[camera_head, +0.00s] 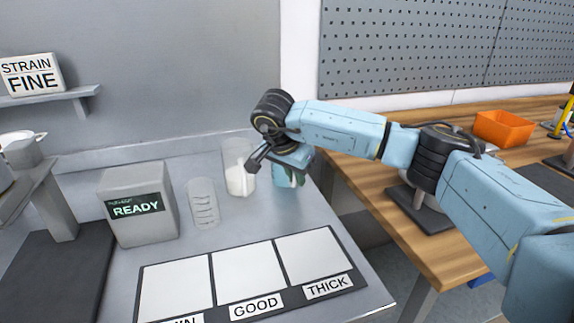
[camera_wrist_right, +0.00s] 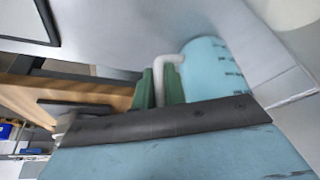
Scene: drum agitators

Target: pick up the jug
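The jug (camera_head: 284,184) is light blue and stands at the back right of the grey counter, partly hidden behind my right gripper. In the right wrist view the jug (camera_wrist_right: 212,72) shows dark graduation marks and a white bent handle (camera_wrist_right: 173,62). My right gripper (camera_wrist_right: 160,88) has green finger pads close on both sides of this handle, with little or no gap. In the head view the right gripper (camera_head: 295,178) is at the jug's upper right side. I cannot see the jug lifted off the counter. My left gripper is not in view.
A clear beaker (camera_head: 240,181) with white contents stands just left of the jug, near my right wrist. A clear measuring cup (camera_head: 203,205) and a READY box (camera_head: 139,205) are farther left. A board with GOOD and THICK panels (camera_head: 338,238) lies in front. An orange bin (camera_head: 504,128) sits on the wooden bench.

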